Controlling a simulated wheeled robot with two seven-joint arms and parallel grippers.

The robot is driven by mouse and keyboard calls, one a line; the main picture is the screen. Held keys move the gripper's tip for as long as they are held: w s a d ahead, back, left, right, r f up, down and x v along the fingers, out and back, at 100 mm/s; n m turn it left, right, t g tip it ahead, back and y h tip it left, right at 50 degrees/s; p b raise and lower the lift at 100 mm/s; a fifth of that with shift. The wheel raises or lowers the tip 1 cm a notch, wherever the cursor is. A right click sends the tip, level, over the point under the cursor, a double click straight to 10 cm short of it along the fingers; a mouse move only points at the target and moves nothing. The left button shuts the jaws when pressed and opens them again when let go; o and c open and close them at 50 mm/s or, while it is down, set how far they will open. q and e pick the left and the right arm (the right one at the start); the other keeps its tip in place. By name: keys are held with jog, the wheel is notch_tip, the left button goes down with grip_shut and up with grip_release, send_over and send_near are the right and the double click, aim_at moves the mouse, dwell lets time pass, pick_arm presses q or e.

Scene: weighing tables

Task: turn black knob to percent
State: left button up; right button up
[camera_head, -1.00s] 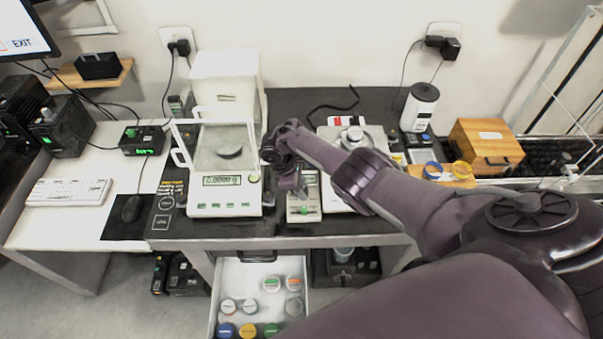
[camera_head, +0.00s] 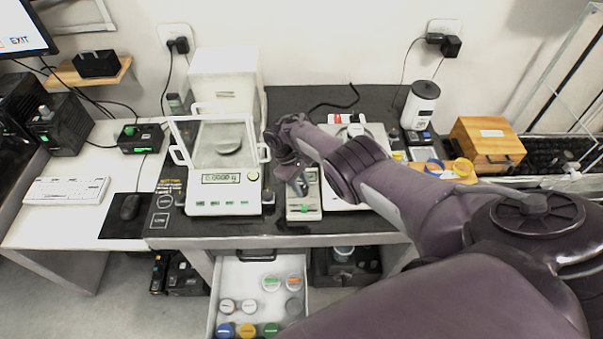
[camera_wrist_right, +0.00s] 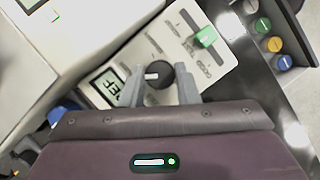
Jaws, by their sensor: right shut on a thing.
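The black knob (camera_wrist_right: 160,82) is in the right wrist view, on the white face of a small instrument (camera_wrist_right: 215,62). A white mark on the knob points left in that view, toward a small display (camera_wrist_right: 108,85) with dark characters. My right gripper (camera_wrist_right: 161,72) has one grey finger on each side of the knob and is shut on it. In the head view, the instrument (camera_head: 303,207) stands on the dark table, partly under my right gripper (camera_head: 300,186), which hides the knob there. My left gripper is not in view.
A green slider (camera_wrist_right: 206,37) sits on the same instrument face. A glass-shielded balance (camera_head: 223,205) stands just left of it, and a white round-pan scale (camera_head: 345,200) just right. An open drawer (camera_head: 257,268) with several capped jars is below the table edge.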

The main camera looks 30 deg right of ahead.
jog(key=shift+w, duration=0.1)
jog(key=o, duration=1)
jog(key=shift+c, duration=0.2)
jog(key=shift+r, duration=0.1)
jog(key=p+v, duration=0.1)
jog(key=v, duration=0.6)
jog(key=shift+r, duration=0.3)
jog(key=shift+w, duration=0.1)
